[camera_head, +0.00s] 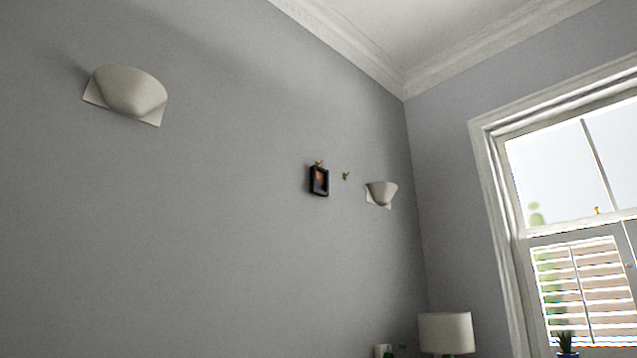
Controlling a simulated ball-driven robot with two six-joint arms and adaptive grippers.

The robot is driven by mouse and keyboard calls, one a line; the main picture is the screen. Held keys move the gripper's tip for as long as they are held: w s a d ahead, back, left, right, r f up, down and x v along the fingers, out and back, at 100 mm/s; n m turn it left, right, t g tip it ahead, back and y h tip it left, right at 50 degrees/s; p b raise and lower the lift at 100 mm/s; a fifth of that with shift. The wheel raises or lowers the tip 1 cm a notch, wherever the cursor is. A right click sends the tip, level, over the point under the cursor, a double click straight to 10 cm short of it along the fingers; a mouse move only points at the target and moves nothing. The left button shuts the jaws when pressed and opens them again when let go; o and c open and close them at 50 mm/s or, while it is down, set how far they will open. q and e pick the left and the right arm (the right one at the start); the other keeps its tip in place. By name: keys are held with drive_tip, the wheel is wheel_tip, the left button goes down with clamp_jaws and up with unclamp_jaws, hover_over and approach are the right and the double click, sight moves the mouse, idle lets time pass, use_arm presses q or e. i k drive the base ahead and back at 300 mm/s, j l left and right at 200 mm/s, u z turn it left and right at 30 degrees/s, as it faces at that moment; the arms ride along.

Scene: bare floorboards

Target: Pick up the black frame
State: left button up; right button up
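The black frame (319,181) is small and rectangular, with an orange-brown picture inside. It hangs on the grey wall, right of the middle of the head view, below a small brass-coloured hook (319,163). Neither of my grippers shows in this view.
A second, empty hook (346,176) is to the right of the frame. White wall sconces (126,92) and (381,193) are on the same wall. A lamp (446,332), a plant (566,343) and a white cup-like object (383,351) show along the bottom edge. A shuttered window (575,230) is at right.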

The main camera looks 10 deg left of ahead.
sight(318, 177)
drive_tip(key=u, duration=0.5)
drive_tip(key=i+l+u, duration=0.2)
drive_tip(key=u, duration=0.3)
drive_tip(key=i+l+u, duration=0.1)
drive_tip(key=l+u, duration=0.2)
drive_tip(key=u, duration=0.15)
drive_tip(key=i+l+u, duration=0.1)
drive_tip(key=l+u, duration=0.25)
drive_tip(key=u, duration=0.15)
